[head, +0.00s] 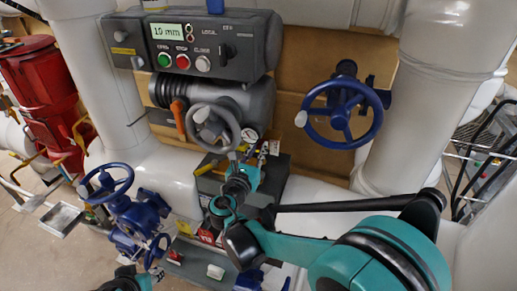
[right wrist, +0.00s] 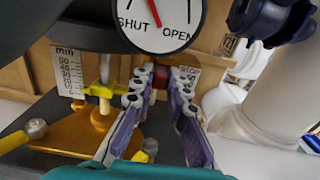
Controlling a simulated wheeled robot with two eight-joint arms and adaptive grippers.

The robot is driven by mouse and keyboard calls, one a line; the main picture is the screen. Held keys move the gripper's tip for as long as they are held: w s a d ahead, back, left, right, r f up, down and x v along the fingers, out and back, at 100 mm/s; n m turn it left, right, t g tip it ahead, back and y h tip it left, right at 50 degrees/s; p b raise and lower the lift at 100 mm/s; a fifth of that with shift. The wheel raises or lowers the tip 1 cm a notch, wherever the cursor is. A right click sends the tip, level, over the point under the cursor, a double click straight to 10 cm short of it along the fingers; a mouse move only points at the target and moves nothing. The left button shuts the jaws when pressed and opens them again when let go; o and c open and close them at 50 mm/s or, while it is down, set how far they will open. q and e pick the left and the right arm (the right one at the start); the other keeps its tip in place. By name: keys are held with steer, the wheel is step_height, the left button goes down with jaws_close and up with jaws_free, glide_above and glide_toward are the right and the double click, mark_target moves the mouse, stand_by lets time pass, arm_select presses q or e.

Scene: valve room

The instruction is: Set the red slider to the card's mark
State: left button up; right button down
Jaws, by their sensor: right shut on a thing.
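My right gripper (right wrist: 158,84) is shut on a small dark red piece (right wrist: 160,76), which looks like the red slider. Its purple-lined fingers are on either side of the piece and hide most of it. A mm scale card (right wrist: 68,72) stands to the left in the right wrist view, with a yellow pointer (right wrist: 100,90) beside it. In the head view my right gripper (head: 238,160) reaches up in front of the grey machine, below the grey handwheel (head: 212,128); the slider cannot be made out there. Part of my left arm shows at the bottom left; its jaw state is unclear.
A SHUT/OPEN dial (right wrist: 160,18) is just above the fingertips. A control box (head: 195,45) shows "10 mm". White pipes (head: 430,80) close in the right side.

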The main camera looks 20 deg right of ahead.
step_height(320, 180, down, 4)
steer(key=b, duration=0.2)
steer(key=shift+r+b, duration=0.2)
steer(key=shift+b, duration=0.1)
steer(key=shift+r, duration=0.1)
steer(key=c, duration=1.5)
jaws_free()
steer(key=shift+s+a, duration=0.1)
steer(key=shift+s, duration=0.05)
steer(key=v, duration=1.1)
steer(key=shift+s+a, duration=0.25)
steer(key=shift+d, duration=0.1)
